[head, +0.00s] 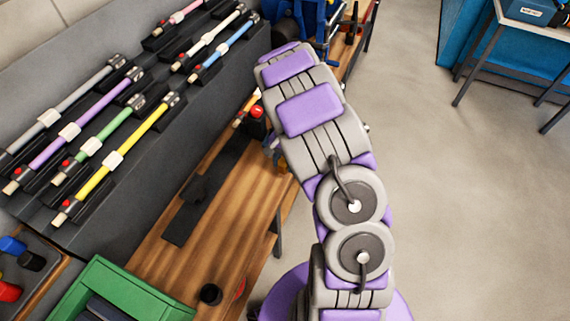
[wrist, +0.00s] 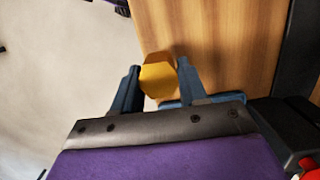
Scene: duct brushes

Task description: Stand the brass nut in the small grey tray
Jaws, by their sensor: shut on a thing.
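The brass nut (wrist: 158,80) shows in the wrist view as a yellow, faceted block. My gripper (wrist: 157,74) is shut on it, with one dark blue finger on each side. The nut is in front of the wooden bench's edge, partly over the bench top and partly over the floor in the picture; its height above the bench is hard to tell. I cannot make out a small grey tray for certain in either view.
The wooden bench (head: 160,255) holds a long dark holder (head: 207,190), a small black round piece (head: 210,294) and a green bin (head: 120,290). A sloped dark rack (head: 60,200) carries several coloured brushes behind. Open floor (head: 450,200) lies to the right.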

